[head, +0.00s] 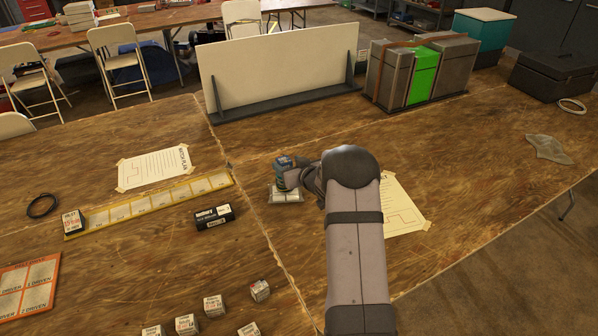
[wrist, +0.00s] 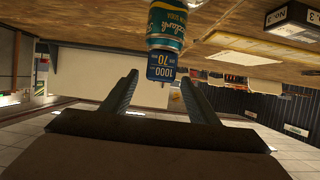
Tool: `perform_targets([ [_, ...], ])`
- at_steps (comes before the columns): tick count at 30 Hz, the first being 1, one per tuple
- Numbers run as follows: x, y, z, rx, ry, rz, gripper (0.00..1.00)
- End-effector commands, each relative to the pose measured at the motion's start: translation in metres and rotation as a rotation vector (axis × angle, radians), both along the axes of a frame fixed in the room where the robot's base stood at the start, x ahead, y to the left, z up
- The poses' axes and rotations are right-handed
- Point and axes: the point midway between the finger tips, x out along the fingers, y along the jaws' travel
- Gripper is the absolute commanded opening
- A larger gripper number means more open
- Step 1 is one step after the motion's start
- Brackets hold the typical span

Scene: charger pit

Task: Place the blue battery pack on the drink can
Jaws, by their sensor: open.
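The blue battery pack (head: 284,162) rests on top of the teal drink can (head: 284,178), which stands on a small pale card. The wrist view is upside down, so the pack (wrist: 161,68) shows below the can (wrist: 167,25) there. The pack's printed face is toward the camera, and it looks upright. My gripper (head: 309,176) is just right of the can in the head view. Its two fingers (wrist: 159,76) are spread, with the pack between or just beyond their tips. I see no finger pressing on it. My arm hides part of the table.
A black box (head: 213,217) and a yellow strip (head: 150,205) with a white box (head: 73,222) lie to the left. Several small white boxes (head: 213,306) stand in front. A white panel (head: 280,75) and a grey-green case (head: 422,75) stand behind.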

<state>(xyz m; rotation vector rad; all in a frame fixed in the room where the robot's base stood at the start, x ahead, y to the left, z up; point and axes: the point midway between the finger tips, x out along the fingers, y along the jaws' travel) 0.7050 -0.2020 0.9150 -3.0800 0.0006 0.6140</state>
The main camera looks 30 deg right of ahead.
Motion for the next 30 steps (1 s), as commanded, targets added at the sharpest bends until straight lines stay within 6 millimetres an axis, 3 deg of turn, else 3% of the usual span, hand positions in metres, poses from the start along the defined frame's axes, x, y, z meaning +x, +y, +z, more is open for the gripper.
perform_targets([
  [15, -0.067, 0.000, 0.028, -0.001, -0.001, 0.000, 0.55],
  [30, -0.078, 0.001, 0.033, -0.003, 0.006, -0.002, 0.55],
])
